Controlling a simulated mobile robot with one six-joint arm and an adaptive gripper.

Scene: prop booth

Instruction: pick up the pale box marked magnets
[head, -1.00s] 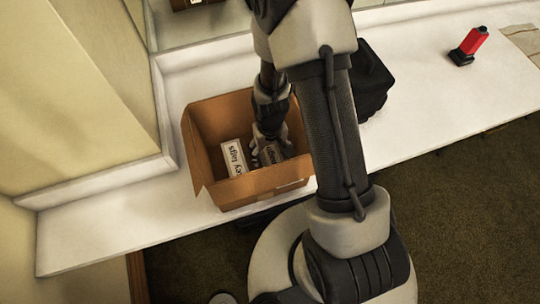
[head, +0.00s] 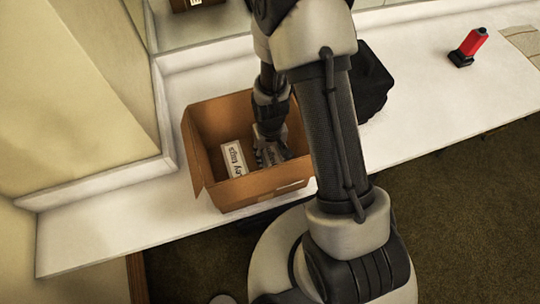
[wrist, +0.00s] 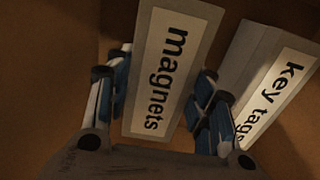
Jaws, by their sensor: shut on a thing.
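The pale box marked magnets (wrist: 168,70) is between the two fingers of my gripper (wrist: 162,95) in the wrist view, label facing the camera. The gripper is shut on it, a finger along each side. In the head view my gripper (head: 270,150) is inside the brown cardboard box (head: 245,190), and the magnets box is mostly hidden by the fingers and my arm. I cannot tell whether it is clear of the carton's floor.
A pale box marked key tags (head: 234,158) stands in the carton, just left of my gripper, and also shows at right in the wrist view (wrist: 270,75). A red and black object (head: 468,46) and a black bag-like item (head: 368,85) are on the white counter (head: 440,100).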

